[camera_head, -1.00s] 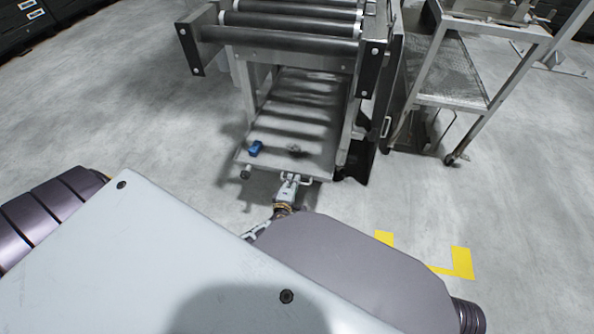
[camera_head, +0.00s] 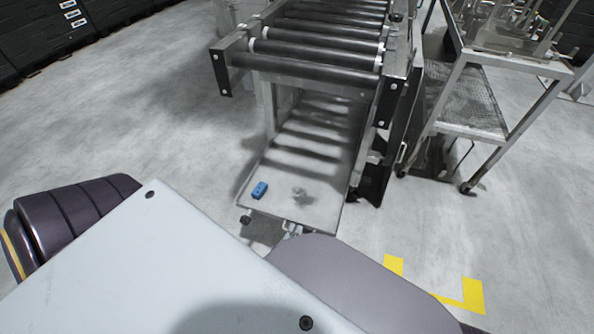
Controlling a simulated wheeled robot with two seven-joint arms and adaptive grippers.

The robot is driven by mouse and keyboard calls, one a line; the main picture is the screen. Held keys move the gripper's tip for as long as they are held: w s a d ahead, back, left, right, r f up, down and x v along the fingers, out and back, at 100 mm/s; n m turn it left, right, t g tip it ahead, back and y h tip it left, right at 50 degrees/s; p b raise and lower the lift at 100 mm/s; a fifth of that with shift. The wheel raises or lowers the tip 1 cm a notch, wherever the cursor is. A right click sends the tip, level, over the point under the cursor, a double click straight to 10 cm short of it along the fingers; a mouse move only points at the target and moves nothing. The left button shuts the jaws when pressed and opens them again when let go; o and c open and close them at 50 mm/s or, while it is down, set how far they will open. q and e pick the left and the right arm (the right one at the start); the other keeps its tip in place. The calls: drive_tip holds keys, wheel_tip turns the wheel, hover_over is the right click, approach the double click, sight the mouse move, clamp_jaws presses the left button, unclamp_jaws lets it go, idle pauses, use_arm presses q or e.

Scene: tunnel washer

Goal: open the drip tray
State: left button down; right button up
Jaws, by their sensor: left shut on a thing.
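The drip tray (camera_head: 322,176) is a flat grey metal tray low under the roller conveyor (camera_head: 318,60). Its front part sticks out past the conveyor's end toward me. A blue block (camera_head: 260,190) and a small greyish patch or piece lie on it. My left gripper (camera_head: 292,228) is at the middle of the tray's front edge, where the handle is. It is shut on the handle, mostly hidden behind my own arm. My right gripper is not in view.
A wheeled metal cart (camera_head: 468,110) stands to the right of the conveyor. Dark cabinets (camera_head: 60,30) stand at the far left. Yellow floor markings (camera_head: 436,287) lie at the lower right. The floor left of the tray is clear.

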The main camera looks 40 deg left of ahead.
use_arm(q)
drive_tip(key=shift+s+d+f, duration=0.1)
drive_tip(key=shift+s+d, duration=0.05)
drive_tip(key=shift+s, duration=0.1)
drive_tip(key=c, duration=1.5)
unclamp_jaws()
drive_tip(key=shift+r, duration=0.2)
